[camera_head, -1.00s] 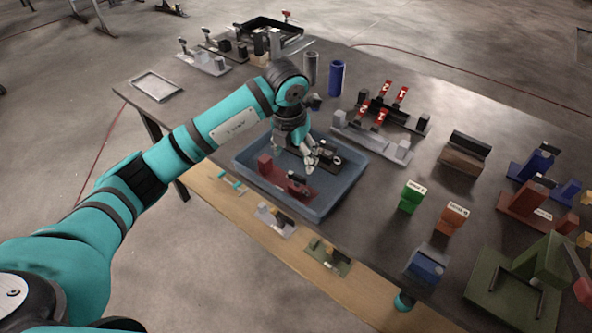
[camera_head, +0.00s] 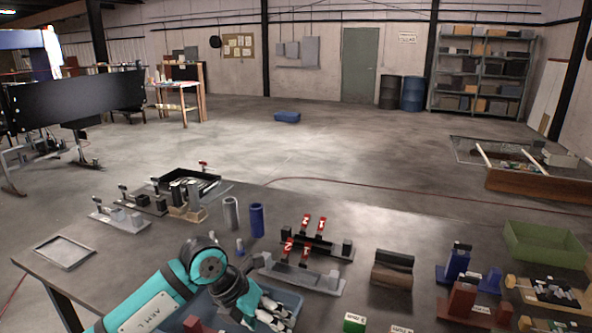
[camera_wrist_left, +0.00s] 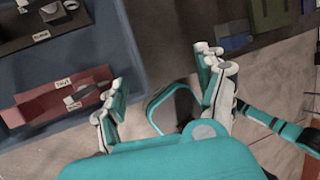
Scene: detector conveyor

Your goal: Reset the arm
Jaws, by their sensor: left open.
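My left arm is teal and comes in from the bottom left of the head view. Its left gripper (camera_head: 274,319) is at the bottom edge, over the blue tray (camera_head: 292,299), fingers pointing down. In the left wrist view the left gripper (camera_wrist_left: 163,72) has its fingers wide apart with nothing between them. The blue tray (camera_wrist_left: 128,25) fills the left of that view. It holds a red labelled fixture (camera_wrist_left: 40,103) and a dark labelled fixture (camera_wrist_left: 70,32), both apart from the fingers. My right gripper does not show.
The dark table (camera_head: 110,275) carries a flat frame (camera_head: 64,252), a grey cylinder (camera_head: 230,213), a blue cylinder (camera_head: 257,220), fixtures with red levers (camera_head: 318,240), a brown block (camera_head: 392,270) and a green bin (camera_head: 545,247). Open floor lies beyond the table.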

